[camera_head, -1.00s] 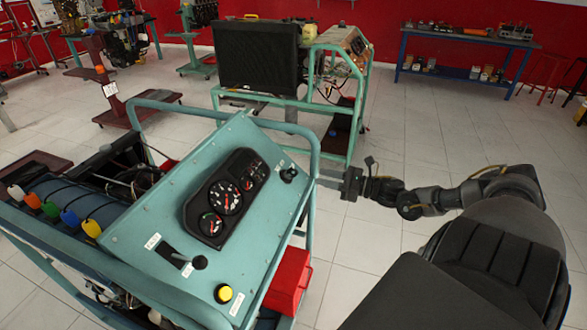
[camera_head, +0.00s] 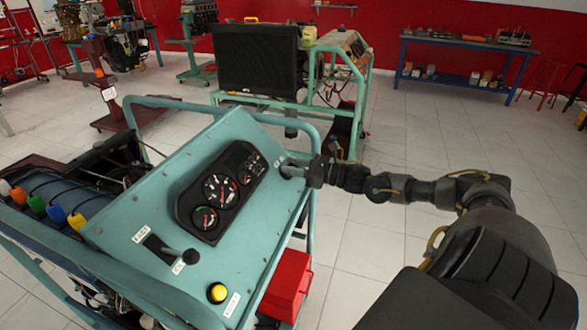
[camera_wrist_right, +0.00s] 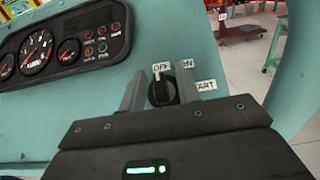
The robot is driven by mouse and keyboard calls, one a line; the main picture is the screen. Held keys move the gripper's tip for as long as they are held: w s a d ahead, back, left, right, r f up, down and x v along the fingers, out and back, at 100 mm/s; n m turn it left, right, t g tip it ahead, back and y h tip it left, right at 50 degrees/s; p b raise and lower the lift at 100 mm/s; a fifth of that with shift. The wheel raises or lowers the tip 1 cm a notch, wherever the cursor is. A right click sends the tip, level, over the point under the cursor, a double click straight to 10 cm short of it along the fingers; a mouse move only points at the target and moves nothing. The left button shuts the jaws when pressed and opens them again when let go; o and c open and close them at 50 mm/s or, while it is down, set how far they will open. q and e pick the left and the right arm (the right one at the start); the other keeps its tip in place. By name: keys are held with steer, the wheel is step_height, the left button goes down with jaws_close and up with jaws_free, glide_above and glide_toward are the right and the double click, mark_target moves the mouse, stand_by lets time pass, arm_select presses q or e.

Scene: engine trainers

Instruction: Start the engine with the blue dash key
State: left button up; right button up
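The dash key (camera_wrist_right: 163,92) is a black round knob with a pale upright tab, on the teal dash panel (camera_head: 150,200). In the right wrist view, labels reading OFF, ON and START sit around it. The knob looks black, not blue. My right gripper (camera_head: 290,167) is at the panel's upper right edge in the head view and mostly hides the key there. In the right wrist view its two fingers (camera_wrist_right: 161,92) are apart, one on each side of the knob. I cannot tell whether they touch it. My left gripper is not in view.
A gauge cluster (camera_head: 221,191) is left of the key. A black lever (camera_head: 190,257) and a yellow button (camera_head: 217,293) are lower on the panel. A teal tube frame (camera_head: 180,103) surrounds the trainer. Floor to the right is clear.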

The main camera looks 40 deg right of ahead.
jaws_close()
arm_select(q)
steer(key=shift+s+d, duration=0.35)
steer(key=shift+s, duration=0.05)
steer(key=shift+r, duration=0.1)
